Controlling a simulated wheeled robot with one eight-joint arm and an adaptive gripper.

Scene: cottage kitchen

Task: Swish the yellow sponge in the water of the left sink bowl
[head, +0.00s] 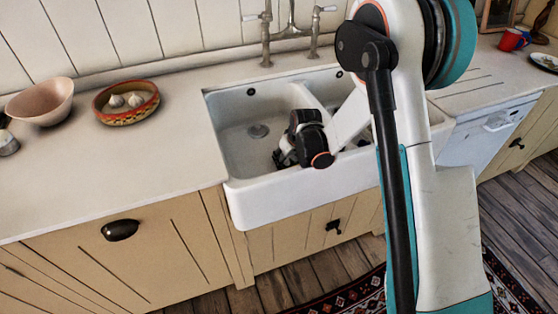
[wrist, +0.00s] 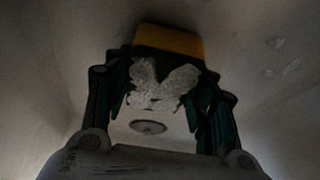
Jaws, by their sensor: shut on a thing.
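The white double sink holds a left bowl (head: 232,141) with a round drain (head: 258,131) in its floor. My gripper (head: 284,158) reaches down into the right part of this bowl, near its front wall. In the wrist view my gripper (wrist: 160,95) is shut on the yellow sponge (wrist: 168,40), whose yellow part shows beyond the fingertips. A pale, lumpy patch (wrist: 160,84) shows between the fingers; I cannot tell what it is. The drain also shows in the wrist view (wrist: 148,127). The sponge is hidden in the head view. I cannot make out a water surface.
A bridge tap (head: 291,30) stands behind the sink. A divider separates the right bowl, mostly hidden by my arm. A pink bowl (head: 40,102) and a patterned dish with garlic (head: 127,102) stand on the left counter. The counter just left of the sink is clear.

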